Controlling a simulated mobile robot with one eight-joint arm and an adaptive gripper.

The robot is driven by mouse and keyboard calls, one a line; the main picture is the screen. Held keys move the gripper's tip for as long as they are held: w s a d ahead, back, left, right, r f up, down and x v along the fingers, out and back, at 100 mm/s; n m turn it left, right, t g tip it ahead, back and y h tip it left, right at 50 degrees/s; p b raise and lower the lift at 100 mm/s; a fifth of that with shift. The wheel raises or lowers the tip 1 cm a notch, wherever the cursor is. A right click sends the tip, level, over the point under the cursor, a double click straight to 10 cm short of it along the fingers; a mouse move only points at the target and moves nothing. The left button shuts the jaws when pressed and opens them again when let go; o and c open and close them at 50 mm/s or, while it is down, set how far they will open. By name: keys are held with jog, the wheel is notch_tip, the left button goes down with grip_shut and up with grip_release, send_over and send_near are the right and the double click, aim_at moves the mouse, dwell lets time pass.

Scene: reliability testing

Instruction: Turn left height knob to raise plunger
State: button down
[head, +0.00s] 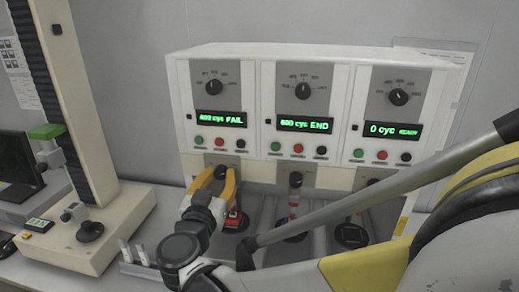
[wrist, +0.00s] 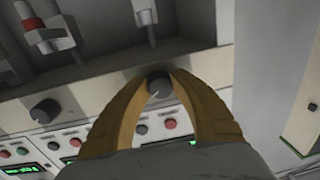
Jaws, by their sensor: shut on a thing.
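The left height knob (head: 220,172) is a dark round knob on the cream strip below the left panel, which reads "400 cyc FAIL". My gripper (head: 214,181) has its two yellow fingers shut on this knob, one on each side. In the wrist view the knob (wrist: 159,86) sits between the fingertips (wrist: 159,80). A pale plunger (wrist: 145,14) shows beyond the knob in that view, apart from the gripper. In the head view the left bay is partly hidden by my gripper, with a red part (head: 236,213) showing beside it.
The middle panel (head: 303,124) reads "600 cyc END" and the right panel (head: 394,130) "0 cyc READY". The middle height knob (head: 296,179) stands to the right. A cream column tester (head: 92,240) stands at left, and small pale pieces (head: 133,252) lie in front.

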jog(key=n, duration=0.3)
jog(key=shift+n, duration=0.4)
jog(key=n, duration=0.3)
jog(key=shift+d+r+n, duration=0.1)
jog(key=shift+n, duration=0.2)
jog(key=n, duration=0.3)
jog(key=shift+h, duration=0.3)
jog(key=n, duration=0.4)
jog(key=shift+g, duration=0.3)
jog(key=n, duration=0.4)
jog(key=shift+r+h, duration=0.15)
jog(key=shift+h, duration=0.15)
jog(key=n, duration=0.4)
jog(key=shift+w, duration=0.1)
jog(key=shift+r, duration=0.1)
